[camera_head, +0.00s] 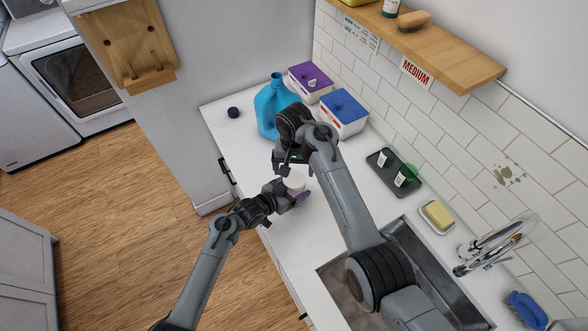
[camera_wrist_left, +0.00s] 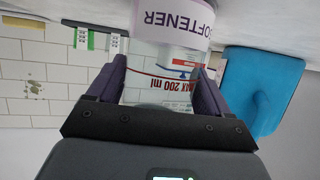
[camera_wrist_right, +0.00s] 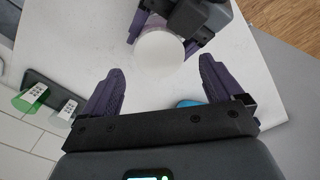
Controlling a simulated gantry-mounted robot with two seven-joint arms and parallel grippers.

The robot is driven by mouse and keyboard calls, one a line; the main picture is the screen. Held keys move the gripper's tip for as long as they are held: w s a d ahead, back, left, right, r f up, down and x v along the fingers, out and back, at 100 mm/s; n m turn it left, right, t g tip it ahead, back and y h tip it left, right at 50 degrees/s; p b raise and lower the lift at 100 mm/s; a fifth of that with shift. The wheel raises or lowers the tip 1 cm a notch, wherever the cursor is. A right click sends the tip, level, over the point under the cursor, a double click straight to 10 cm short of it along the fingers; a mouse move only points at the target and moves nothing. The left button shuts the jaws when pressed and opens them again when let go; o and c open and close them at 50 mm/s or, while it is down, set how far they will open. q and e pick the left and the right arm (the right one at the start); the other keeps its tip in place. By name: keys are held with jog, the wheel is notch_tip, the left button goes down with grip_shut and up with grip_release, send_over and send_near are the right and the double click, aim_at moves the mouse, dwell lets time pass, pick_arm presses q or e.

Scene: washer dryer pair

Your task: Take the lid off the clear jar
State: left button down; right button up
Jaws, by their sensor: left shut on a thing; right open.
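The clear jar (camera_wrist_left: 165,60) is between my left fingers. It has a SOFTENER label and a red MAX 200 ml line, both upside down in the left wrist view. In the head view the jar (camera_head: 294,183) is partly hidden by both grippers. My left gripper (camera_head: 292,194) is shut on the jar's side. Its round white lid (camera_wrist_right: 160,52) shows from above in the right wrist view. My right gripper (camera_head: 291,169) is open over the jar. In its wrist view the lid lies just beyond the right fingertips (camera_wrist_right: 160,70), apart from them.
A blue jug (camera_head: 270,108), a purple-lidded box (camera_head: 311,80) and a blue-lidded box (camera_head: 344,112) stand at the back of the white counter (camera_head: 240,150). A dark tray (camera_head: 412,184) holds small containers. The sink (camera_head: 335,272) is at the front.

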aim_at(295, 178)
jog(key=m, duration=0.2)
jog(key=shift+s+d+r+m, duration=0.1)
jog(key=shift+d+r+m, duration=0.1)
jog(key=shift+m, duration=0.2)
jog(key=shift+d+r+m, duration=0.1)
jog(key=shift+r+m, duration=0.45)
jog(key=shift+m, duration=0.55)
jog(key=shift+r+m, duration=0.5)
jog(key=shift+m, duration=0.3)
jog(key=shift+a+f, duration=0.15)
jog(key=shift+f, duration=1.65)
jog(key=shift+a+f, duration=0.1)
jog(key=shift+f, duration=1.65)
jog(key=c, duration=1.1)
jog(key=n, duration=0.6)
jog(key=shift+n, duration=0.4)
